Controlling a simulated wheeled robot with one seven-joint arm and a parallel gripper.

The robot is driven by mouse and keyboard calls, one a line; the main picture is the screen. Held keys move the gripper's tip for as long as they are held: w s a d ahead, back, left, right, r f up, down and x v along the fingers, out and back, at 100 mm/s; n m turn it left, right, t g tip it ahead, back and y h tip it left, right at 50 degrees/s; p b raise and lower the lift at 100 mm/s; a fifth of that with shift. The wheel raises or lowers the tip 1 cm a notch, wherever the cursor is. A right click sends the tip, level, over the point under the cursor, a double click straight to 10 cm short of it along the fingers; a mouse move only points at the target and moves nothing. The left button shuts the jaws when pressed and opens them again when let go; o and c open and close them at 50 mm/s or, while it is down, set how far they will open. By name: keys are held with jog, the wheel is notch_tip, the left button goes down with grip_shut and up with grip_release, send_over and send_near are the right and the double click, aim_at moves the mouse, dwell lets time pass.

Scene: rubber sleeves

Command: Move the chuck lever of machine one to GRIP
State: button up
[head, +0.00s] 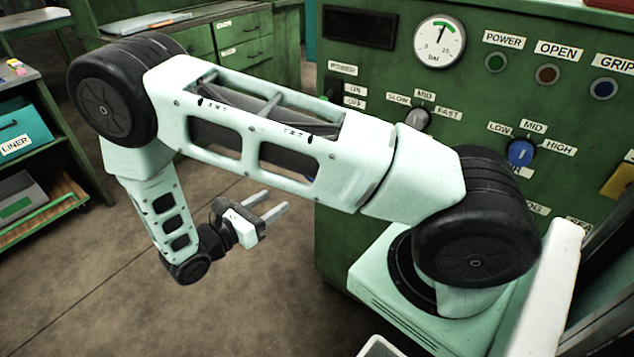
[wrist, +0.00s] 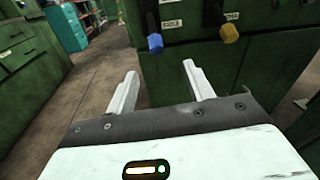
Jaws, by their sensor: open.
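My gripper (head: 275,200) hangs in front of the green machine, low over the floor, with its two fingers apart and nothing between them. In the wrist view my gripper (wrist: 160,72) points toward a green machine side. Two dark levers show there: one with a blue end (wrist: 155,42) just beyond the fingertips, one with a yellow end (wrist: 230,33) further right. Small labels beside them are too blurred to read. I cannot tell which, if either, is the chuck lever. Neither is touched. In the head view my arm covers part of the machine front.
The green control panel carries a pressure gauge (head: 439,41), a blue knob (head: 520,153), a grey knob (head: 417,118) and lamps marked POWER, OPEN and GRIP. A shelf cart with a teal LINER bin (head: 22,130) stands left. Green drawers (head: 240,50) stand behind. The floor between is clear.

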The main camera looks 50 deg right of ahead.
jog(key=shift+n+t+h, duration=0.3)
jog(key=shift+t, duration=0.2)
jog(key=d, duration=0.6)
jog(key=w+d, duration=0.1)
jog(key=d, duration=0.5)
jog(key=d+f+p, duration=0.1)
jog(key=d, duration=0.4)
jog(key=shift+w+d, duration=0.15)
jog(key=shift+d, duration=0.25)
grip_shut()
